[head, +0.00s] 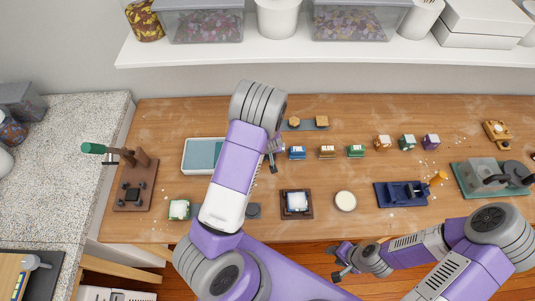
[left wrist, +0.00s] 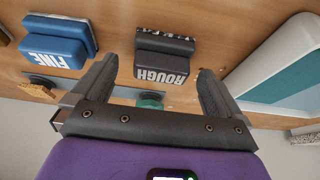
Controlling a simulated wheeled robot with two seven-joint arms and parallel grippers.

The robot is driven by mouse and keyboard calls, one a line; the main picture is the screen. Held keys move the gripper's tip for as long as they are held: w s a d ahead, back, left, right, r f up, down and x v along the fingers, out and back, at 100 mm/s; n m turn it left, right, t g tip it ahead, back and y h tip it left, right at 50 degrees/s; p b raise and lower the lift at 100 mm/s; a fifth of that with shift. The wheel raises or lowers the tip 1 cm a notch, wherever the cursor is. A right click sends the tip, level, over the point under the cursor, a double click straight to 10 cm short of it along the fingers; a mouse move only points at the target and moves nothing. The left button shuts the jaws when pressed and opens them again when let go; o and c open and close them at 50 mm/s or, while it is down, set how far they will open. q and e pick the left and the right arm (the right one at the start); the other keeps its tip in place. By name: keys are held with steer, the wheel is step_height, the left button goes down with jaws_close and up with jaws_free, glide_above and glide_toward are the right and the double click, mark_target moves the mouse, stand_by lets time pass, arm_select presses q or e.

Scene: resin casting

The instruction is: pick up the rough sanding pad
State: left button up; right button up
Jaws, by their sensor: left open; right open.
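The rough sanding pad (left wrist: 162,68) is a black block with white "ROUGH" lettering. In the left wrist view it lies on the bench, framed between the two fingers of my open left gripper (left wrist: 158,72). A gap shows on each side of it, and I cannot tell whether the fingertips are down at its height. In the head view my left arm hides the pad, and my left gripper (head: 275,150) is mostly covered too. My right gripper (head: 338,262) is open and empty at the front edge of the bench.
The blue fine pad (left wrist: 57,45) sits next to the rough one; it also shows in the head view (head: 297,153). A white tray with a teal inset (head: 188,157) stands on the pad's other side. Orange (head: 327,152) and green (head: 356,151) blocks continue the row.

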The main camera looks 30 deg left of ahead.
arm_select(q)
steer(key=x, duration=0.2)
steer(key=shift+a+f, duration=0.1)
steer(key=shift+f, duration=0.3)
steer(key=c, duration=1.1)
steer(key=shift+r, duration=0.15)
step_height(320, 180, up, 10)
steer(key=p, duration=0.2)
steer(key=shift+p, duration=0.35)
